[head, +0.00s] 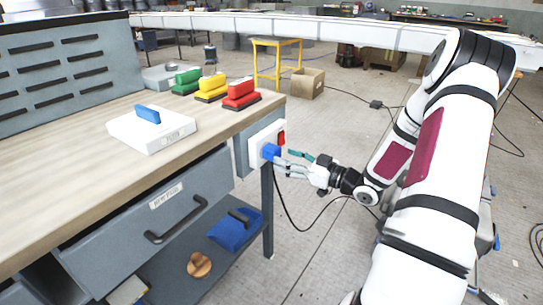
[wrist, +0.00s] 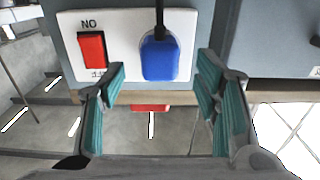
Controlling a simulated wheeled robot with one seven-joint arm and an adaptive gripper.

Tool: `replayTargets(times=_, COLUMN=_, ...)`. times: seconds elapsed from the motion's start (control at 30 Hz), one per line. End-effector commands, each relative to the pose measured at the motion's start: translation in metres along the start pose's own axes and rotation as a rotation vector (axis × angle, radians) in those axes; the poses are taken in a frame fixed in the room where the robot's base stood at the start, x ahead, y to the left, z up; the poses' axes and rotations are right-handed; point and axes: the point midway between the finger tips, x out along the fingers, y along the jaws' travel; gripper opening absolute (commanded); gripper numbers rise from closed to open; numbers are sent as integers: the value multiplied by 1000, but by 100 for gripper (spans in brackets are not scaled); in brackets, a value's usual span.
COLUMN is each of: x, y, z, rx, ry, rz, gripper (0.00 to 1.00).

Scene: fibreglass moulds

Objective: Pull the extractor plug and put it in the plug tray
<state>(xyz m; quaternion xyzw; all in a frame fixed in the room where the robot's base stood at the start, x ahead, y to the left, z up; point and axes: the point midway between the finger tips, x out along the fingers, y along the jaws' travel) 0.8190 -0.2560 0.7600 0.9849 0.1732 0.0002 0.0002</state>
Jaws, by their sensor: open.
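The blue extractor plug (wrist: 160,58) sits in a white socket plate (wrist: 118,20) beside a red switch (wrist: 91,50). The plug also shows in the head view (head: 271,152), at the bench's front corner, with a black cable. My gripper (head: 284,163) is open and empty in front of the plate. In the wrist view its teal-padded fingers (wrist: 166,82) stand apart, one toward each side of the plug, and do not appear to touch it. A flat white tray-like block (head: 150,132) with a blue piece on top lies on the bench; I cannot tell if it is the plug tray.
Green (head: 187,81), yellow (head: 211,88) and red (head: 241,94) clamp-like items stand along the bench's far edge. A drawer with a handle (head: 176,220) is below the top. The floor to the right has loose cables.

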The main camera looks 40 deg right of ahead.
Motion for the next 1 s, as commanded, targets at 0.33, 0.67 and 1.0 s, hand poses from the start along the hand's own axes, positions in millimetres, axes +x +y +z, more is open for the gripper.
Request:
replayTargets(times=0.33, x=41, y=0, z=0, rx=0, ry=1, rz=-1, gripper=57)
replayTargets(times=0.67, x=52, y=0, z=0, rx=1, ry=-1, rz=0, gripper=57)
replayTargets(times=1.0, x=52, y=0, z=0, rx=1, ry=0, rz=0, gripper=57)
